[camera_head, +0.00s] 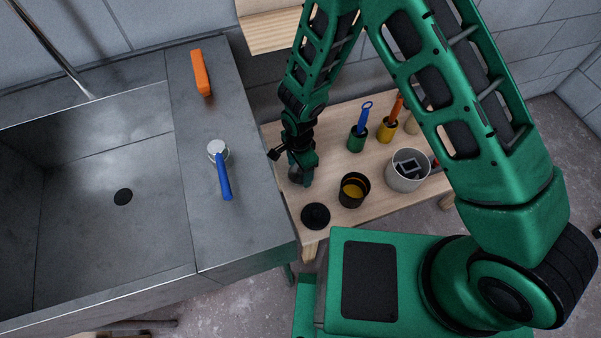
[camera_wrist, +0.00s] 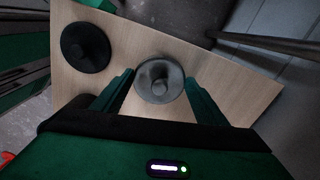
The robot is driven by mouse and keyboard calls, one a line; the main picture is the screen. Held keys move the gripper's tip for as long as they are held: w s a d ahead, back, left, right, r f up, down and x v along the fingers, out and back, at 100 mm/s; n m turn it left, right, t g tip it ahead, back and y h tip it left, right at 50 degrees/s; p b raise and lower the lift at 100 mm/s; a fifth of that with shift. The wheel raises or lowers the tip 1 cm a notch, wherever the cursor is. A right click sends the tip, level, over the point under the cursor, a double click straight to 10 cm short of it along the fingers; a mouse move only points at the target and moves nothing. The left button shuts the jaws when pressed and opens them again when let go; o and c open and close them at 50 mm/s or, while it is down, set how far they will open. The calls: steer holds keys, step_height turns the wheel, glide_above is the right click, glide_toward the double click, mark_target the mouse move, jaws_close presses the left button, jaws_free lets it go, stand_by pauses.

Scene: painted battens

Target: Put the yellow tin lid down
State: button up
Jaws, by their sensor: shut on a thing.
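My gripper (camera_head: 301,168) is over the left part of the wooden bench. In the wrist view, my gripper (camera_wrist: 159,80) is shut on a round grey lid (camera_wrist: 159,72) with a knob in its middle. The lid is level over the bench; I cannot tell whether it touches the wood. No lid in view looks yellow. A dark tin with yellow paint inside (camera_head: 354,190) stands open to the right of my gripper. A black lid with a knob (camera_head: 315,216) lies near the bench's front left corner; it also shows in the wrist view (camera_wrist: 86,47).
On the bench (camera_head: 333,226) stand a grey pot (camera_head: 408,171), a green holder (camera_head: 356,140) and a yellow holder (camera_head: 387,132) with handled tools. The metal sink counter (camera_head: 206,130) to the left carries a blue-handled tool (camera_head: 224,178) and an orange block (camera_head: 202,73).

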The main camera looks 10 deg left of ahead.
mark_target(300, 175)
steer(key=shift+f, duration=1.55)
steer(key=shift+f, duration=0.15)
steer(key=o, duration=1)
step_height(300, 175, up, 12)
steer(key=shift+r, duration=0.15)
